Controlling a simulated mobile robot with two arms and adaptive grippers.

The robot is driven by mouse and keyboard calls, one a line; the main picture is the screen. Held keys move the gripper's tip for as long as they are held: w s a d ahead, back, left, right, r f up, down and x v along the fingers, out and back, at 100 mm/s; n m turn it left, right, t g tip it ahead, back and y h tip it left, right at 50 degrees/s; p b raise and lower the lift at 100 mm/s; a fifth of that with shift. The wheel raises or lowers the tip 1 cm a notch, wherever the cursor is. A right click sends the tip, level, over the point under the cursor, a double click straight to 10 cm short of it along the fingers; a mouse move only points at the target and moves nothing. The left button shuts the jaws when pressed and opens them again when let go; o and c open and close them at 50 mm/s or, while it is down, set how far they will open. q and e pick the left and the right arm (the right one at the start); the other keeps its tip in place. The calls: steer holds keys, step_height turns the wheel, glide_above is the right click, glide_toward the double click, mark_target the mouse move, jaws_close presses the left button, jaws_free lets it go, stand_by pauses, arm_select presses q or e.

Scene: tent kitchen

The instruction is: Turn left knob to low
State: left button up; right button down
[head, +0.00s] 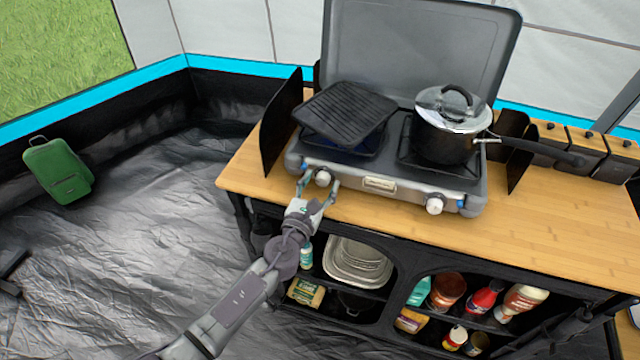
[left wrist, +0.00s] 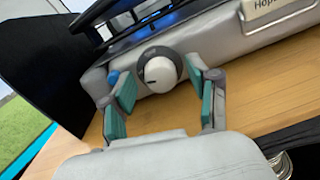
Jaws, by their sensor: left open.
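The left knob (head: 322,177) is a white dial on the front of the grey camping stove (head: 400,188). In the left wrist view the knob (left wrist: 160,73) has a dark ring behind it and a small dark mark on its left side. My left gripper (head: 318,186) is open in front of the stove, its fingers on either side of the knob. In the left wrist view the teal-padded fingers (left wrist: 165,95) point at the knob with gaps on both sides. A blue glow (left wrist: 167,18) shows under the left burner. My right gripper is not in view.
A black griddle (head: 345,112) sits on the left burner and a lidded pot (head: 447,132) on the right one. The right knob (head: 434,204) is on the same front panel. Dark windscreen panels (head: 281,122) flank the stove. The wooden counter (head: 540,225) is clear at the front right.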

arm_select(q)
steer(key=c, duration=1)
jaws_close()
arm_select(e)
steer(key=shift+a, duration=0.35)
